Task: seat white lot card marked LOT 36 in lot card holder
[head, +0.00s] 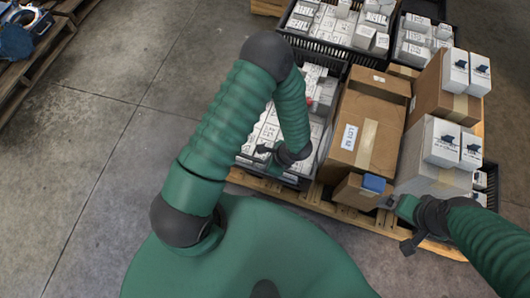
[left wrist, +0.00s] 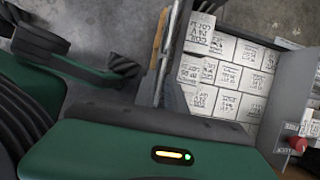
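A white label with dark print (head: 349,137) lies flat on top of the large brown carton; its text is too small to read surely, so I cannot tell whether it is the LOT 36 card. I cannot make out the lot card holder. My left gripper (head: 268,158) is over the front part of the black crate (head: 328,88) of white boxes. Its fingers are small and partly hidden by my arm. In the left wrist view, dark and green gripper parts (left wrist: 125,66) show at the left, with no card visible. My right gripper (head: 402,222) is beside the small brown box; its grip is unclear.
The large brown carton (head: 386,92) stands right of the crate on a wooden pallet (head: 315,197). A small brown box (head: 352,193) with a blue item (head: 374,183) stands in front. A grey carton (head: 415,170) bears white boxes. A red object (left wrist: 298,144) shows at the crate.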

